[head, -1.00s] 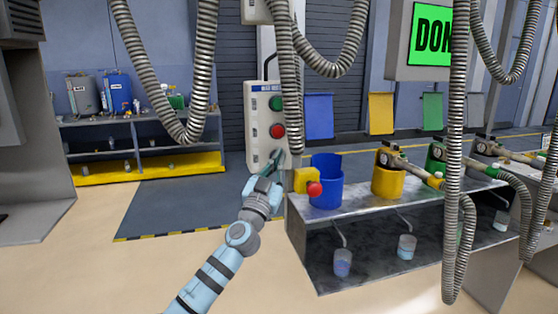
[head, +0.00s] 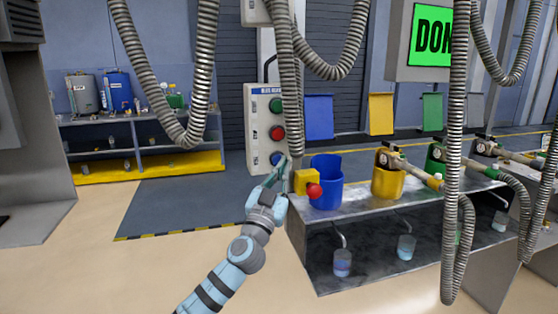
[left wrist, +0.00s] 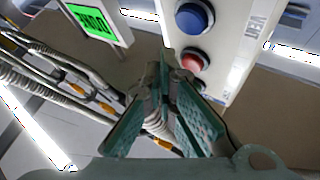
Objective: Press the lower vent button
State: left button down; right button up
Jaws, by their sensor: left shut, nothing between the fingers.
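A pale button panel (head: 259,125) stands upright behind the bench's left end. It carries a green button (head: 276,105), a red button (head: 277,133) and, lowest, a blue button (head: 276,158). The blue button (left wrist: 194,17) also shows in the left wrist view beside "VENT" lettering, with the red button (left wrist: 193,61) near it. My left gripper (head: 282,165) is shut and empty, just right of and below the blue button in the head view. In the left wrist view its fingers (left wrist: 163,78) appear apart from the blue button. My right gripper is not in view.
A blue bucket (head: 327,180) and yellow bucket (head: 387,181) stand on the bench. A grey hose (head: 290,95) hangs close to the panel. A green screen (head: 432,35) shows partly hidden text.

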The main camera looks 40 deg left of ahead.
pick_arm(q)
jog(key=shift+s+d, duration=0.8)
jog(key=shift+d, duration=0.3)
